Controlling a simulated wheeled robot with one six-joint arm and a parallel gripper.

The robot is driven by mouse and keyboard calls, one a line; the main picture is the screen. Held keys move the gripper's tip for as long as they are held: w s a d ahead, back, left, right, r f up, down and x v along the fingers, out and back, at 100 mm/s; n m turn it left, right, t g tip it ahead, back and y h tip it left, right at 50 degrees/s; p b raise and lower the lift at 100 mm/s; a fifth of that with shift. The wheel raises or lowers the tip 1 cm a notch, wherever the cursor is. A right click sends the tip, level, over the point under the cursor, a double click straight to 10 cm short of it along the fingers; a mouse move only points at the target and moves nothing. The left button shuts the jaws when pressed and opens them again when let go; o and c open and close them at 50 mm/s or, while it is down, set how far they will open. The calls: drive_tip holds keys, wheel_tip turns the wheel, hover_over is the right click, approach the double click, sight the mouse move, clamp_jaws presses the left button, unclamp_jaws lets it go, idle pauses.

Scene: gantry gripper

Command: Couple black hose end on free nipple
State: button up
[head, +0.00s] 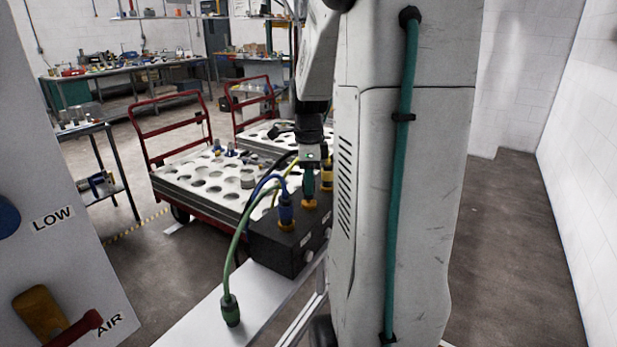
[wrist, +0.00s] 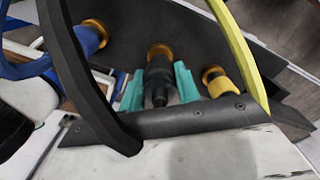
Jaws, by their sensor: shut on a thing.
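The dark manifold block (head: 275,243) carries a row of brass nipples. My gripper (head: 309,182) has teal fingers and points down over the middle nipple (head: 309,204). In the wrist view its fingers (wrist: 159,90) are shut on the black hose end (wrist: 159,76), which lines up with the brass collar (wrist: 160,49). I cannot tell whether the end is fully seated. The black hose (wrist: 85,75) arcs across the left of the wrist view. The blue hose end (head: 286,212) and the yellow hose end (head: 327,171) sit on the nipples at either side.
The green hose (head: 236,245) hangs in front of the block, its end (head: 230,311) at the pale shelf (head: 190,325). Blue and yellow hoses (wrist: 235,45) loop close to my gripper. A red-framed cart (head: 150,130) stands behind. A panel with levers (head: 45,310) is at left.

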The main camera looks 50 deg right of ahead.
drive_tip(key=shift+f, duration=0.65)
drive_tip(key=o, duration=1)
wheel_tip(320, 180, up, 8)
drive_tip(key=shift+f, duration=0.1)
